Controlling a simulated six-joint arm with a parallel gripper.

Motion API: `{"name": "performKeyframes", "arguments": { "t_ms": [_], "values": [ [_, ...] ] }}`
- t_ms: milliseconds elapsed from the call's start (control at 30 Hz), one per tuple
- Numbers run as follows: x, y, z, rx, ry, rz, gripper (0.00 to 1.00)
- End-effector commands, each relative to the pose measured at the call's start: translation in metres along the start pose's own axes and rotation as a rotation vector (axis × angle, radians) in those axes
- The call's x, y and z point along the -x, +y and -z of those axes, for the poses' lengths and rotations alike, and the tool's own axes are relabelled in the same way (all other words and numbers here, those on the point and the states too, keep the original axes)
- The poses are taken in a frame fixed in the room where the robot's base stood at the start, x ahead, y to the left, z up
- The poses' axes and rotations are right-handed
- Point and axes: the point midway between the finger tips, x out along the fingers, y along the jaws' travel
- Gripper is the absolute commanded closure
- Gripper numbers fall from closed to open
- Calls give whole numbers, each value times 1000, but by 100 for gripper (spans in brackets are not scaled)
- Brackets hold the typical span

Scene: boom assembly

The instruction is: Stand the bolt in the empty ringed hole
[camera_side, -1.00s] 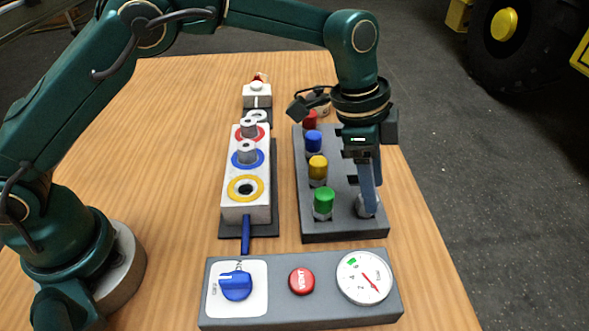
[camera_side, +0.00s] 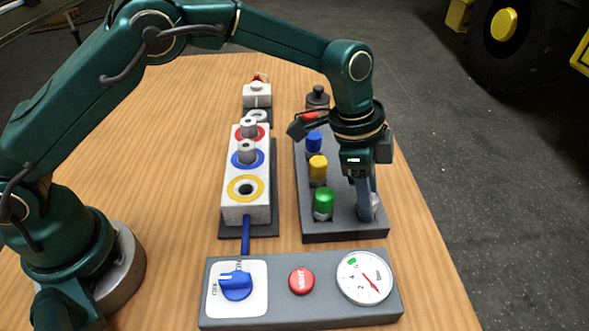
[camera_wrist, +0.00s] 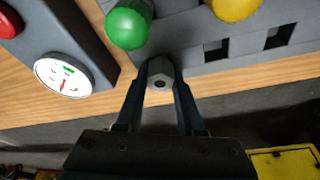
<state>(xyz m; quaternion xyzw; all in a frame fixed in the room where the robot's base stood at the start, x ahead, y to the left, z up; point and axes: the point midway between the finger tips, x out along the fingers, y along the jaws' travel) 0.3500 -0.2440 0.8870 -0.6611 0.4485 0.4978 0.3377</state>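The bolt (camera_wrist: 160,75), a grey hexagonal part with a dark hole in its end, sits at the front right of the dark grey rack. In the side view its silver side (camera_side: 376,202) shows partly behind my fingers. My gripper (camera_side: 364,214) is low at the rack, fingers pointing down. In the wrist view its fingers (camera_wrist: 160,84) lie on either side of the bolt; I cannot tell whether they press on it. The yellow-ringed hole (camera_side: 246,188) in the white block (camera_side: 247,209) is empty. The blue-ringed and red-ringed holes hold grey cylindrical pieces.
The rack (camera_side: 317,229) also holds green (camera_side: 323,202), yellow (camera_side: 317,167) and blue (camera_side: 313,142) capped pieces close left of my gripper. A grey panel (camera_side: 330,314) with a blue knob, red button and gauge lies in front. Bare wood lies left of the block.

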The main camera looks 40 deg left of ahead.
Motion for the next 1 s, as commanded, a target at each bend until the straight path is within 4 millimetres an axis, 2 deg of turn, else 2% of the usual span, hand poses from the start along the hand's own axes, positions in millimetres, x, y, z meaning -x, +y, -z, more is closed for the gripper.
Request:
{"name": "performKeyframes", "arguments": {
  "t_ms": [167,800,1000],
  "values": [
    [3,0,1,0,2,1,100],
    [49,0,15,-1,3,2,100],
    [58,0,17,0,2,2,100]
  ]
}}
